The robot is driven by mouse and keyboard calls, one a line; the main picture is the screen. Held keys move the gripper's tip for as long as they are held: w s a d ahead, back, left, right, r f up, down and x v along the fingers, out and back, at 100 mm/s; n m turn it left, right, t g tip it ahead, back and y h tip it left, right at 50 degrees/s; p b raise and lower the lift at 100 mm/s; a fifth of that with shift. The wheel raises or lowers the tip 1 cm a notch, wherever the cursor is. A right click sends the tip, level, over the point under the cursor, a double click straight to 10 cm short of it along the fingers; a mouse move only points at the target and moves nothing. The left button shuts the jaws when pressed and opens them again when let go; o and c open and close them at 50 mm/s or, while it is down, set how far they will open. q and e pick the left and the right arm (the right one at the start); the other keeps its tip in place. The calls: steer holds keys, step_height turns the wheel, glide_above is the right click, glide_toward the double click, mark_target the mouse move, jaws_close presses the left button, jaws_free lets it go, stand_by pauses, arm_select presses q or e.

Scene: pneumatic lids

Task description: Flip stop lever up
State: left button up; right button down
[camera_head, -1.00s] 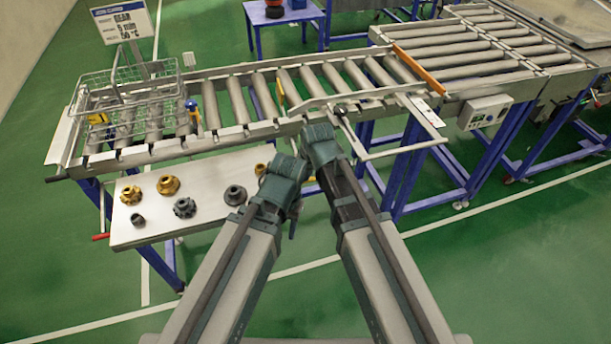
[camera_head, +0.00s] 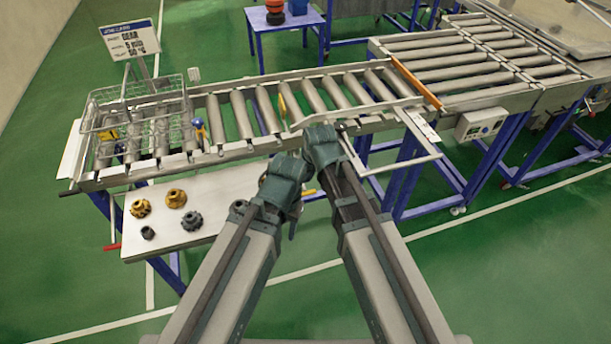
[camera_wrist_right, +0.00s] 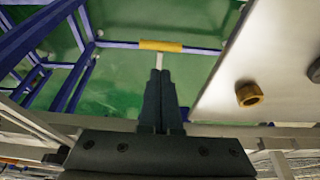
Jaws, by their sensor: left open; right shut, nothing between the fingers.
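A yellow handle on a light rod shows ahead of the shut fingers in the right wrist view (camera_wrist_right: 160,46); a small gap of rod lies between them. What seems to be the same yellow handle shows at the conveyor's front (camera_head: 308,193), largely hidden by my left gripper. A yellow upright piece (camera_head: 282,105) stands on the roller conveyor, and a blue-and-yellow one (camera_head: 199,126) is further left. I cannot tell for sure which is the stop lever. My right gripper (camera_wrist_right: 160,78) is shut and empty. My left gripper (camera_head: 285,185) is open beside it; its fingertips are hard to see.
A wire basket (camera_head: 140,125) sits on the conveyor's left end. A shelf (camera_head: 160,190) in front holds several yellow and dark gears. Blue legs and a protruding light frame (camera_head: 400,165) lie to the right. Open green floor lies in front.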

steer(key=s+p+v, duration=0.1)
steer(key=p+v, duration=0.4)
steer(key=v, duration=0.3)
steer(key=shift+s+d+f+p, duration=0.25)
steer(key=shift+d+p, duration=0.05)
steer(key=s+d+f+g+h, duration=0.1)
steer(key=s+d+g, duration=0.3)
steer(key=s, duration=0.8)
steer(key=shift+s+h, duration=0.35)
steer(key=shift+h, duration=0.55)
steer(key=shift+f, duration=0.1)
